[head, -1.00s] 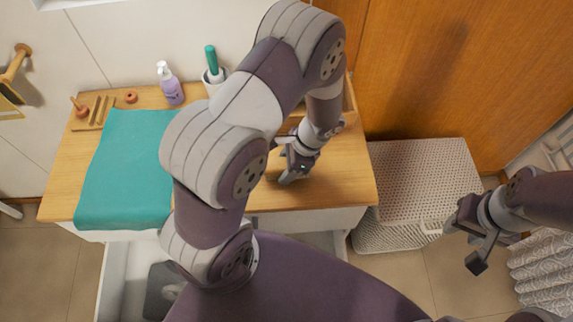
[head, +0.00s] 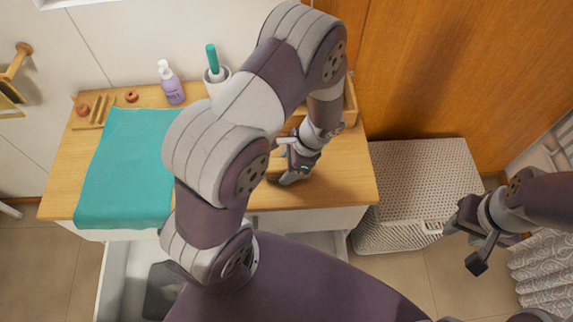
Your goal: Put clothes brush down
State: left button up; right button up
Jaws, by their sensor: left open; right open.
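My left gripper (head: 284,163) is open, low over the right part of the wooden cart top (head: 330,185), its fingers pointing left and down. A small dark patch (head: 273,179) shows beside its lower fingertip; I cannot tell whether it is part of the clothes brush or a shadow. No clothes brush is clearly visible; my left arm hides much of the middle of the top. My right gripper (head: 464,238) is open and empty, off to the right in front of the woven hamper.
A teal cloth (head: 125,165) covers the top's left part. Behind it are a small wooden tray (head: 95,112), a lilac pump bottle (head: 171,85) and a white cup (head: 216,77) with a green-handled item. A wooden box (head: 349,103) stands back right. The woven hamper (head: 420,180) is beside the cart.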

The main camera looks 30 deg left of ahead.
pick_arm(q)
jog(key=shift+s+d+f, duration=0.1)
jog(key=shift+s+f, duration=0.4)
jog(key=shift+f, duration=0.1)
jog(key=v, duration=1.3)
jog(key=shift+w+a+r, duration=0.2)
jog(key=shift+w+a, duration=0.05)
jog(key=shift+w, duration=0.1)
jog(key=s+a+r+n+t+h, duration=0.1)
jog(key=s+r+n+t+h, duration=0.2)
jog(key=s+n, duration=0.3)
jog(key=r+n, duration=0.1)
jog(key=n, duration=0.4)
jog(key=shift+a+n+t+h, duration=0.15)
jog(key=shift+n+t+h, duration=0.15)
jog(key=shift+h, duration=0.1)
jog(key=shift+s, duration=0.2)
